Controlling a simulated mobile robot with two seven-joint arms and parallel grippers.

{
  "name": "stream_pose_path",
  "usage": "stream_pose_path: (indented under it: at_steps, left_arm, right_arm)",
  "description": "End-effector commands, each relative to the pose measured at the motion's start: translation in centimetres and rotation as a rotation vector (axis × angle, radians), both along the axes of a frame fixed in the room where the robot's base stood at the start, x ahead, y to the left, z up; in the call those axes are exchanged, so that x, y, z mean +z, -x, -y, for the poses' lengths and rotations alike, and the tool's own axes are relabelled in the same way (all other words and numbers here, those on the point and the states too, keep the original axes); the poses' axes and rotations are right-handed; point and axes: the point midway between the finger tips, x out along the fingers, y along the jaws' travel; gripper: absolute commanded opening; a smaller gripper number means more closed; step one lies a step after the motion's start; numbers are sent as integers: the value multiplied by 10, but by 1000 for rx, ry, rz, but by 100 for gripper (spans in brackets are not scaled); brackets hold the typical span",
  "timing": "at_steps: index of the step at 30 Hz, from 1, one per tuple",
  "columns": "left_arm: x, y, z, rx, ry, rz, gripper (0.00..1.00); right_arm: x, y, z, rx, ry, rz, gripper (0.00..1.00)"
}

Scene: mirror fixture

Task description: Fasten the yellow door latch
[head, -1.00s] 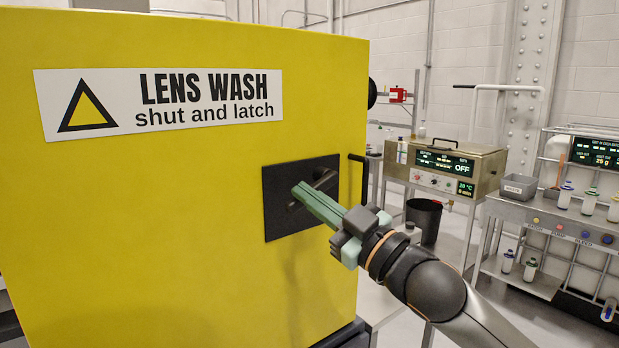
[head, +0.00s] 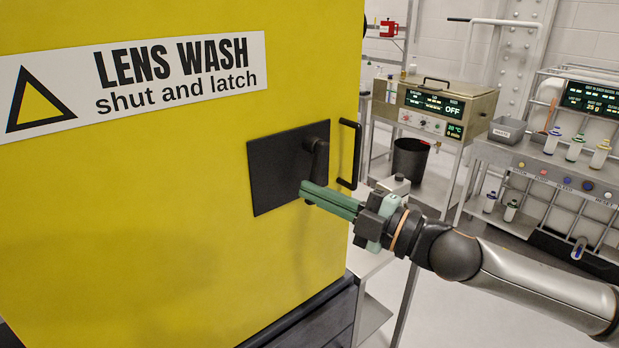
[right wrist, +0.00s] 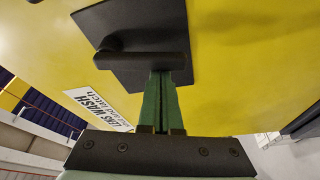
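The yellow door (head: 130,220) fills the left of the head view and carries a "LENS WASH shut and latch" sign. Its latch is a black lever (head: 318,160) on a black square plate (head: 272,170). The lever hangs about straight down from its pivot. My right gripper (head: 304,190) is shut, its green fingers side by side at the lever's lower end. In the right wrist view, the fingertips (right wrist: 165,76) meet the edge of the lever (right wrist: 145,61); whether they touch is hard to tell. Nothing shows between the fingers. My left gripper is out of view.
A black pull handle (head: 349,155) stands at the door's right edge, close to the lever. Behind are a steel bath unit (head: 440,105), a black bin (head: 409,158) and a bench with bottles (head: 545,170). Open floor lies at the lower right.

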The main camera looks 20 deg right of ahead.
Motion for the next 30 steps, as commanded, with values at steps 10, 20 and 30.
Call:
stream_pose_path:
  at_steps: [10,20,30]
  left_arm:
    - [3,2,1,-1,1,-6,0]
    - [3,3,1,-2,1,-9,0]
    - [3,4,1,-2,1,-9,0]
  right_arm:
    - [-5,-2,7,-2,-4,-2,0]
    - [-6,-3,9,-2,-4,-2,0]
    - [-6,-4,10,-5,-4,-3,0]
